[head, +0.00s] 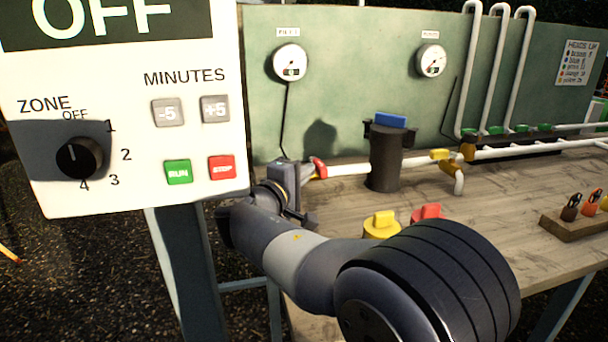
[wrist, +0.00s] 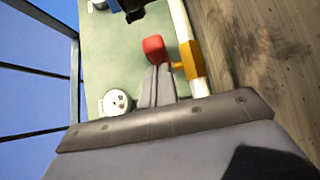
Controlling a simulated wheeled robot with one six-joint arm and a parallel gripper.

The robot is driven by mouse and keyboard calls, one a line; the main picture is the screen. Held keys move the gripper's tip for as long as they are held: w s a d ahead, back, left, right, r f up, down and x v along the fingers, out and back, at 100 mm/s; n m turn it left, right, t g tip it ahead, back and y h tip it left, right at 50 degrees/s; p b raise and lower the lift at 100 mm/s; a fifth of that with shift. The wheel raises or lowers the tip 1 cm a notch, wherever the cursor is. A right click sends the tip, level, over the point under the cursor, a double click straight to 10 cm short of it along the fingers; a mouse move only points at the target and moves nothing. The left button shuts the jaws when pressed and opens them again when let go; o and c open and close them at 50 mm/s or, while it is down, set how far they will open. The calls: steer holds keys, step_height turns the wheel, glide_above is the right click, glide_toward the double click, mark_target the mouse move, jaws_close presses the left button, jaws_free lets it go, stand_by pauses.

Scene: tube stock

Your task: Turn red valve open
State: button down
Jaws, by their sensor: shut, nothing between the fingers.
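The red valve handle (head: 318,167) is at the left end of the white pipe on the green panel bench. In the wrist view the red handle (wrist: 154,49) stands off to the left of the pipe, beside an orange-brass valve body (wrist: 190,61). My gripper (head: 308,173) is just left of the handle in the head view, partly hidden by my wrist. In the wrist view my gripper's fingers (wrist: 161,68) are together and empty, their tips right by the red handle. I cannot tell whether they touch it.
A dark cylinder with a blue top (head: 386,155) stands right of the valve. A yellow handle (head: 440,155) is farther along the pipe. Yellow (head: 381,224) and red (head: 428,212) tops show behind my arm. A controller panel (head: 130,110) fills the left.

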mark_target(320, 176)
steer(key=shift+d, duration=0.1)
steer(key=n+y+b, duration=0.1)
steer(key=d+n+t+y+b, duration=0.1)
steer(key=y+b, duration=0.1)
steer(key=d+n+y+b, duration=0.1)
steer(key=b, duration=0.1)
steer(key=shift+s+d+f+t, duration=0.1)
steer(key=shift+d+f+t, duration=0.15)
steer(key=shift+t, duration=0.05)
steer(key=shift+d+b, duration=0.25)
steer(key=shift+b, duration=0.35)
steer(key=shift+w+d+r+b, duration=0.1)
steer(key=shift+w+d+b, duration=0.1)
steer(key=shift+d+b, duration=0.35)
steer(key=shift+w+d+b, duration=0.2)
steer(key=shift+d+b, duration=0.25)
steer(key=shift+b, duration=0.15)
steer(key=shift+w+d+b, duration=0.55)
steer(key=shift+d+b, duration=0.25)
steer(key=shift+d, duration=0.1)
steer(key=shift+w+d+r+b, duration=0.15)
steer(key=shift+w+d+b, duration=0.6)
steer(key=shift+w+d, duration=0.4)
steer(key=shift+w, duration=0.15)
